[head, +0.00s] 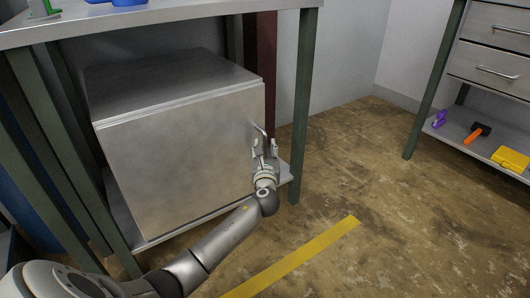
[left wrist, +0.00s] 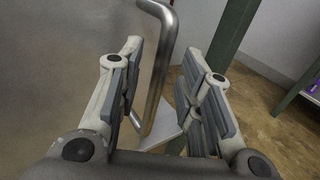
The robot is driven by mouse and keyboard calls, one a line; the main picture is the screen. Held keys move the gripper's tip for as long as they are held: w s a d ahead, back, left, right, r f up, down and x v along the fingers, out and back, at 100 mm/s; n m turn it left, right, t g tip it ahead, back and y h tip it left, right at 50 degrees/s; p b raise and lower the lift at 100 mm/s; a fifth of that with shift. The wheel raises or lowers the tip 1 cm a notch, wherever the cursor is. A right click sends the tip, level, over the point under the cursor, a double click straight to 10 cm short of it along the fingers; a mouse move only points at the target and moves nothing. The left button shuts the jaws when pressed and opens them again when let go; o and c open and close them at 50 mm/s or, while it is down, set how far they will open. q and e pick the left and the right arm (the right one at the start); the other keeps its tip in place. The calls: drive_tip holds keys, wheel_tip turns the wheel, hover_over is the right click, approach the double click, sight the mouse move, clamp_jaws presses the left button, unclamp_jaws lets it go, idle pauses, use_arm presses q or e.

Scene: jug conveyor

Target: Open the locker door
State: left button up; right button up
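The metal locker (head: 180,150) stands on the lower shelf of a workbench in the head view. Its front door (head: 185,165) looks closed. A bent metal handle (head: 260,130) sits near the door's right edge. My left gripper (head: 265,152) is in front of the lower part of the handle. In the left wrist view the left gripper (left wrist: 165,95) is open, and the handle bar (left wrist: 160,65) runs down between its two fingers, closer to the left finger. Neither finger clearly presses on it. My right gripper does not show.
The workbench's green leg (head: 305,100) stands just right of the gripper. At right, a drawer unit (head: 490,60) has a low shelf with a purple item (head: 439,118), an orange-headed tool (head: 474,134) and a yellow item (head: 511,159). The floor (head: 350,180) between is clear.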

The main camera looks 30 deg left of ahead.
use_arm(q)
drive_tip(key=shift+b+x, duration=0.35)
drive_tip(key=shift+x, duration=0.75)
drive_tip(key=shift+c, duration=0.2)
clamp_jaws()
